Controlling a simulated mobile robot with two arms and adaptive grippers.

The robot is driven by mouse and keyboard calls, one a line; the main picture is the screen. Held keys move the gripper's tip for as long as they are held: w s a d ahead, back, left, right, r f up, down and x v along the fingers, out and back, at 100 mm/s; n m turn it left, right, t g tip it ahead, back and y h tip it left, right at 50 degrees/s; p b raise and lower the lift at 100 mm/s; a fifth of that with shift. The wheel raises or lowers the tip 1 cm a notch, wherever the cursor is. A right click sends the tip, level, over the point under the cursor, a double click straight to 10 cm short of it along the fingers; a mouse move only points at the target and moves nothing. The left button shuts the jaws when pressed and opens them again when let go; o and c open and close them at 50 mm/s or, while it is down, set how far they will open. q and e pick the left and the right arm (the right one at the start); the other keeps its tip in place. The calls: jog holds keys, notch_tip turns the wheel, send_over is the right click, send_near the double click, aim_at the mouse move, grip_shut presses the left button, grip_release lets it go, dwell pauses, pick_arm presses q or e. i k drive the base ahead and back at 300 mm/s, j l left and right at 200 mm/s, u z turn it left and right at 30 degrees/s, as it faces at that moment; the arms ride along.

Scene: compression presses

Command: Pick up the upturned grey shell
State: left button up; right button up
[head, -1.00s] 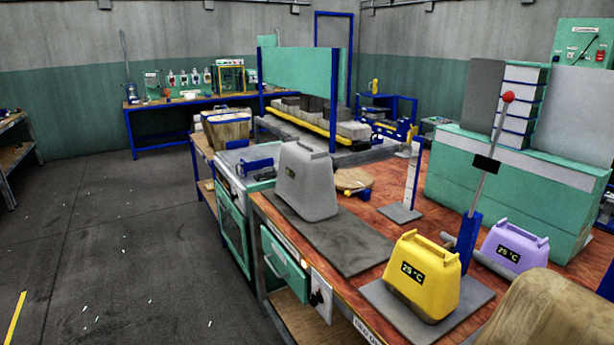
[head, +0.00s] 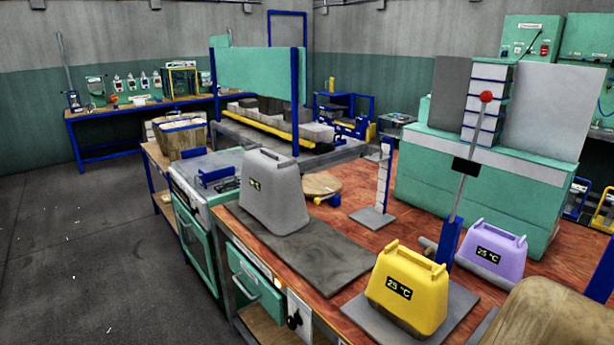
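The grey shell (head: 275,197) stands on a dark grey slab (head: 335,258) at the left end of the wooden bench. It is wider at the bottom than at the top, with a handle on its narrow top and a small display mark on its side. A yellow shell (head: 408,297) marked 25 °C stands on a grey plate at the front right. A purple shell (head: 490,252) marked 25 °C stands behind it to the right. Neither of my grippers is in the head view.
A lever with a red knob (head: 486,97) rises from a blue post beside the yellow shell. A ruler stand (head: 384,185) and a round wooden board (head: 321,184) are behind the slab. A large brown object (head: 560,315) fills the lower right corner. Open floor (head: 80,270) lies left.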

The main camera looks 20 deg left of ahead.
aim_at(271, 189)
jog(key=i+j+z, duration=0.1)
jog(key=j, duration=0.3)
jog(key=i+j+z, duration=0.1)
jog(key=j, duration=0.35)
jog(key=i+j+z, duration=0.1)
jog(key=i+j, duration=0.15)
jog(key=j, duration=0.2)
jog(key=i+j+z, duration=0.1)
jog(key=j, duration=0.35)
jog(key=i+j+z, duration=0.15)
jog(key=j, duration=0.3)
